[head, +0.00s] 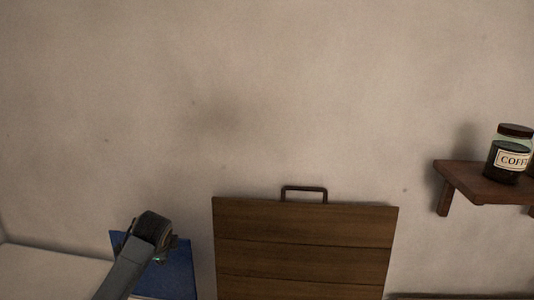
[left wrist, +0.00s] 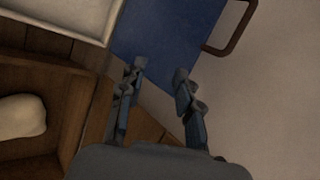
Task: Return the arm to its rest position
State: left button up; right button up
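My left arm rises from the lower left of the head view, in front of a blue panel (head: 178,268). Its fingers cannot be made out there. In the left wrist view my left gripper (left wrist: 160,70) has its two fingers apart, with nothing held between them. The blue panel (left wrist: 170,28) shows beyond the fingertips, with a dark handle (left wrist: 233,30) at its right edge. My right gripper is in neither view.
An upright wooden panel (head: 305,248) with a dark handle (head: 304,188) stands against the wall. A coffee jar (head: 509,154) sits on a shelf (head: 484,184) at the right. A wooden compartment (left wrist: 60,88) holding a pale rounded thing (left wrist: 20,116) is left of the gripper.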

pick_arm(q)
jog(key=s+d+f+n+g+h, duration=0.1)
jog(key=s+d+f+n, duration=0.3)
jog(key=s+f, duration=0.5)
jog(key=s+d+f+n+g+h, duration=0.15)
jog(key=s+d+f, duration=0.45)
jog(key=s, duration=0.6)
jog(key=s+n, duration=0.9)
jog(key=s, duration=1.3)
notch_tip(320, 180, down, 30)
jog(key=s+g+b, duration=0.1)
jog(key=g+b, duration=0.1)
jog(key=b, duration=0.1)
jog(key=s+a+f+g+b, duration=0.1)
jog(key=s+a+f+b, duration=0.1)
jog(key=s+f, duration=1.5)
jog(key=shift+f+m+h+b, duration=0.35)
jog(key=shift+f+m+b, duration=0.1)
jog(key=shift+f+b, duration=0.25)
